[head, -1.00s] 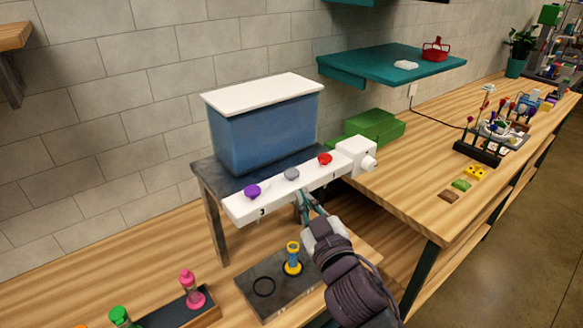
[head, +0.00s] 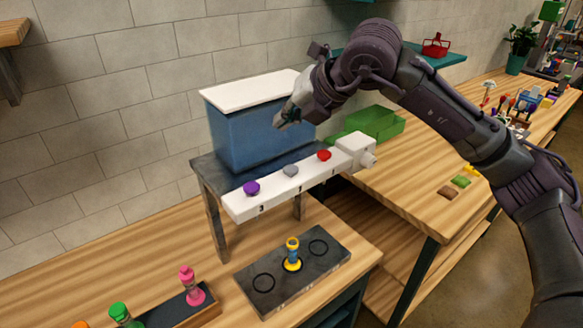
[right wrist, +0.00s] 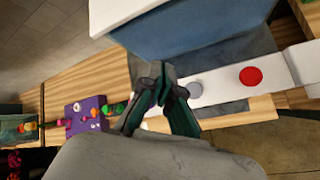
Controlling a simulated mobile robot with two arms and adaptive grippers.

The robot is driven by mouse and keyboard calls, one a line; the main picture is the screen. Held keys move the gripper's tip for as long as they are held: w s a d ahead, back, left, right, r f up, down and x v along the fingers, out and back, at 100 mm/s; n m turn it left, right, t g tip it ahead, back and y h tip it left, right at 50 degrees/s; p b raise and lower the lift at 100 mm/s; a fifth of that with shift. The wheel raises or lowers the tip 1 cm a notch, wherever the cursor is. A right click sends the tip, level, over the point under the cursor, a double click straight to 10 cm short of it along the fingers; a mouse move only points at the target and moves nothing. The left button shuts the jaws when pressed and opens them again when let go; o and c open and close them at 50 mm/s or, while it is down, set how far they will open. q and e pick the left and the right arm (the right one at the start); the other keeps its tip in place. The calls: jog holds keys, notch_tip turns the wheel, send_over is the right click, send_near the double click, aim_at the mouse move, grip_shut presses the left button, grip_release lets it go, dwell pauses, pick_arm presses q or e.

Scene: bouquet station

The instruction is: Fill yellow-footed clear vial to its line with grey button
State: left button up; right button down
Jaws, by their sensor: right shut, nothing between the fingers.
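The yellow-footed vial (head: 292,254) stands upright at the middle ring of a dark plate in the head view. It has a yellow top and a bluish body; its fill line is too small to make out. The grey button (head: 291,171) is the middle one on the white dispenser bar (head: 240,208); the right wrist view shows it too (right wrist: 196,88). My right gripper (head: 281,121) is shut and empty, above the bar in front of the blue tank. In the right wrist view its fingertips (right wrist: 165,82) are beside the grey button in the picture. My left gripper is not in view.
A purple button (head: 251,188) and a red button (head: 324,155) flank the grey one. The blue tank (head: 232,141) stands behind the bar. The dark plate (head: 322,262) has empty rings either side of the vial. Pink (head: 188,280) and green (head: 120,313) vials stand lower left.

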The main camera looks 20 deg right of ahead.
jog(key=shift+w+d+r+m+h, duration=0.2)
jog(key=shift+d+h, duration=0.1)
jog(key=shift+d, duration=0.15)
jog(key=shift+w+d+r+m+h, duration=0.15)
jog(key=shift+d+h, duration=0.15)
jog(key=shift+d, duration=0.15)
jog(key=shift+s+f, duration=0.1)
jog(key=shift+f, duration=0.1)
jog(key=b, duration=0.2)
send_over(293, 169)
notch_tip(293, 169, down, 6)
jog(key=shift+s+r, duration=0.1)
jog(key=shift+r, duration=0.1)
notch_tip(293, 169, down, 2)
jog(key=shift+f+b, duration=0.2)
jog(key=shift+b, duration=1)
jog(key=shift+f+b, duration=0.25)
jog(key=shift+b, duration=0.1)
jog(key=shift+f+b, duration=0.4)
jog(key=shift+b, duration=0.3)
